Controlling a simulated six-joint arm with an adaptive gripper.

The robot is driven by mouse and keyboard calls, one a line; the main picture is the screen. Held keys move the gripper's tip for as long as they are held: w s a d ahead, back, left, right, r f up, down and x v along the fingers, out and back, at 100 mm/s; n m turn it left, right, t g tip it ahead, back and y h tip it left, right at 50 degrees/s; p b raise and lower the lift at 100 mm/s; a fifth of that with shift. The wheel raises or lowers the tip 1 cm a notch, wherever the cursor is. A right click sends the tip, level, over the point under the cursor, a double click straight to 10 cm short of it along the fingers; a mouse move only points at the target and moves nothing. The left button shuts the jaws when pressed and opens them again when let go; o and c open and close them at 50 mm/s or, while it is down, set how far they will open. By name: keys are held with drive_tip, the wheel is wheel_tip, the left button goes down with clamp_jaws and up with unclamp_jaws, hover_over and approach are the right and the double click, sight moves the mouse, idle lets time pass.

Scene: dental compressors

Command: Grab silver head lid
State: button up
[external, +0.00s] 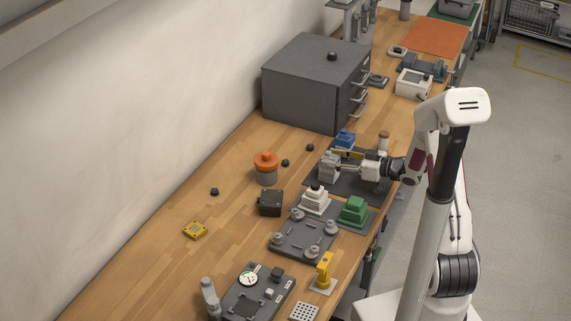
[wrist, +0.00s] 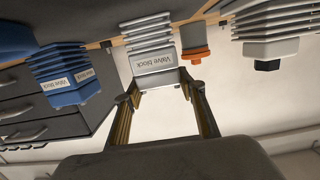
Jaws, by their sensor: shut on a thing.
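The silver head lid is a ribbed grey block (external: 328,168) on the dark mat in the external view. It shows large in the wrist view (wrist: 152,58), with a "Valve block" label. My gripper (external: 343,161) reaches it from the right, held level. In the wrist view its two yellow-padded fingers (wrist: 160,88) are on either side of the labelled end, shut on it. Whether its underside touches the mat is hidden.
A blue head (external: 345,138) stands just behind the silver one. A white head (external: 315,201) and a green head (external: 354,210) stand in front. A grey drawer cabinet (external: 312,88) is behind left. An orange-topped jar (external: 266,167) stands left. Bare wood lies further left.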

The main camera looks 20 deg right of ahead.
sight(335, 159)
drive_tip(key=shift+r, duration=0.1)
wheel_tip(335, 159, up, 10)
idle(0.8)
idle(0.6)
